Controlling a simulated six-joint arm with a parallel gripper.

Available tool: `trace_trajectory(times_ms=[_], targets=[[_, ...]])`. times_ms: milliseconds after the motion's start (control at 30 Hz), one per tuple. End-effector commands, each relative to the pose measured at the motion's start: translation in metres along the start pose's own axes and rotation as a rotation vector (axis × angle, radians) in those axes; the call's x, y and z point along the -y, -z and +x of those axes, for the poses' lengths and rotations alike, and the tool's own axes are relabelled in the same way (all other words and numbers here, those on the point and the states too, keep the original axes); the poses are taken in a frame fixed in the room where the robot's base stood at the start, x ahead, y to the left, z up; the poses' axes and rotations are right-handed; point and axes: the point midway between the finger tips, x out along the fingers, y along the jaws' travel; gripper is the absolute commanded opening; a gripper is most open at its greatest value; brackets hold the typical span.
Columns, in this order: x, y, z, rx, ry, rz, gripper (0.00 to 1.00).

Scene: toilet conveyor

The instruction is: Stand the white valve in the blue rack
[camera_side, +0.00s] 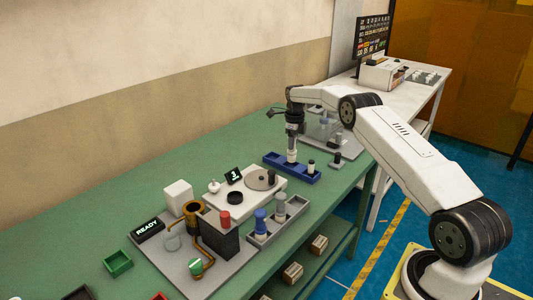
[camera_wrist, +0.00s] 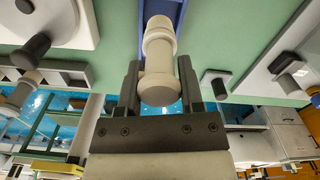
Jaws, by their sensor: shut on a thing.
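The white valve (camera_wrist: 159,45) is between the two fingers of my gripper (camera_wrist: 160,80) in the wrist view, and the gripper is shut on it. In the side view my gripper (camera_side: 292,128) points down over the blue rack (camera_side: 275,166), with the white valve (camera_side: 292,155) upright below it. The valve's lower end is at the left-middle part of the rack; whether it is fully seated is too small to tell. Part of the blue rack also shows behind the valve at the top of the wrist view (camera_wrist: 181,10).
A small grey stand with a dark post (camera_side: 337,160) is just right of the rack. A white station with a round plate (camera_side: 262,180) is on the left. A grey tray (camera_side: 293,215) holds blue and grey cylinders.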

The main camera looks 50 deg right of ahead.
Motion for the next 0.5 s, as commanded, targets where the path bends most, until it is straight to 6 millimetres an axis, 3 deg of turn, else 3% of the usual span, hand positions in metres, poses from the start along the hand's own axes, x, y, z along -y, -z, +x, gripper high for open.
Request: trace_trajectory(times_ms=[133, 300, 500], targets=[[0.003, -0.003, 0.005, 0.001, 0.001, 0.000, 0.00], [0.002, -0.003, 0.028, 0.000, 0.000, 0.000, 0.00], [0.002, -0.003, 0.034, 0.001, 0.001, 0.000, 0.00]])
